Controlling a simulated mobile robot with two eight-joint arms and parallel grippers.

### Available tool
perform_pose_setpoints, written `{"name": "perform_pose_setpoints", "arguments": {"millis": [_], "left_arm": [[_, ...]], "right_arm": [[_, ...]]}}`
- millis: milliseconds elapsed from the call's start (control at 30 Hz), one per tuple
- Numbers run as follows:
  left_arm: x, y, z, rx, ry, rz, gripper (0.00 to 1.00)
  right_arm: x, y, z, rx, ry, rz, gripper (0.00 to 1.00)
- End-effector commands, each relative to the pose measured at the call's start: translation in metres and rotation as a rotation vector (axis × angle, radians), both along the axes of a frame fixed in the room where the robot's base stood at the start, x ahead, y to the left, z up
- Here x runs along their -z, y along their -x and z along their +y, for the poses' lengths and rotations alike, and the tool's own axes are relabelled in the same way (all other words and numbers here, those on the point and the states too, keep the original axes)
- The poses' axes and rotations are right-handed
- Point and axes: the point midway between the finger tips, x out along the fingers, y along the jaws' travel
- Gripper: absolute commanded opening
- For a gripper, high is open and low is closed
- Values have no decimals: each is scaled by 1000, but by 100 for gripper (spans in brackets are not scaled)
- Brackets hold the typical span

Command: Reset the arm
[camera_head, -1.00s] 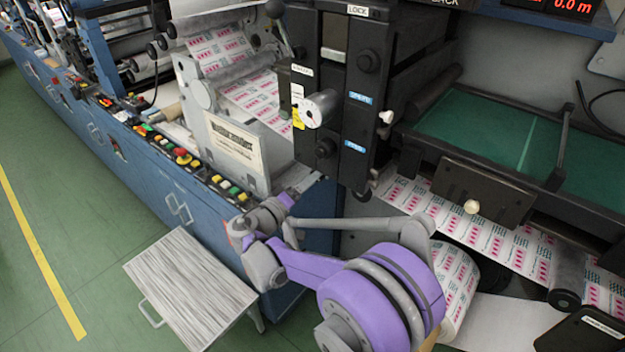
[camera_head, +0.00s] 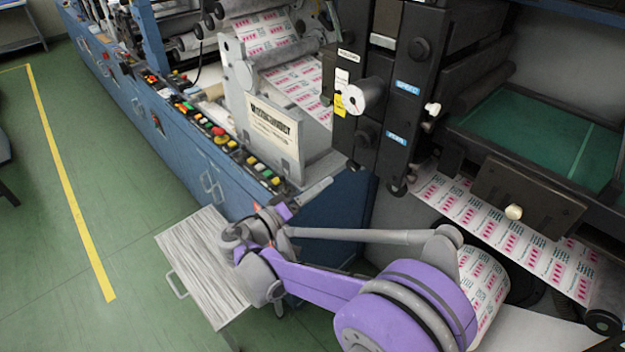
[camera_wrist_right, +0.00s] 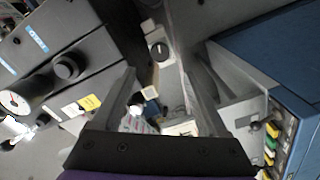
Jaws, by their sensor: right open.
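My right arm, purple and grey, crosses the lower middle of the head view in front of the rewinder. Its bent outer part is beside the machine's blue corner, above the small striped table; the gripper's jaws cannot be made out there. In the right wrist view my right gripper (camera_wrist_right: 158,78) shows two dark fingers spread apart, with nothing between them. Past the fingers are parts of the machine, with the black control block (camera_wrist_right: 75,70) at left and the blue cabinet (camera_wrist_right: 275,60) at right. My left gripper is not in view.
The small striped table (camera_head: 200,262) stands low beside the blue machine base (camera_head: 190,165). A printed label roll (camera_head: 487,285) is close behind my arm's upper part. The black block with knobs (camera_head: 385,90) stands above it. Green floor (camera_head: 60,220) is free at left.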

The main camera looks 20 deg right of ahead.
Motion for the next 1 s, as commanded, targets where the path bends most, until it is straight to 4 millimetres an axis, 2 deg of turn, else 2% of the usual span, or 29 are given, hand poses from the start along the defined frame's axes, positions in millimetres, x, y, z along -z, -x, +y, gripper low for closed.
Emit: {"name": "perform_pose_setpoints", "arguments": {"millis": [200,333,467,500,600,667,800,900,1000], "left_arm": [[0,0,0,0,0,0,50],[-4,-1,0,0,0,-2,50],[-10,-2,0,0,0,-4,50],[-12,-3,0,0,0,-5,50],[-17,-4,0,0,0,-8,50],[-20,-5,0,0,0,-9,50],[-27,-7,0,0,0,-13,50],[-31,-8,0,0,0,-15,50],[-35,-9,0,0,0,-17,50]], "right_arm": [[0,2,-3,1,-9,9,76],[4,16,-21,2,-95,86,76],[20,52,-46,-16,-287,229,76],[27,67,-51,-27,-359,273,76],[45,104,-54,-72,-544,361,76],[55,127,-51,-106,-654,397,76],[75,177,-30,-205,-906,430,76],[85,205,-9,-280,-1063,412,76],[90,224,10,-346,-1183,376,76]]}}
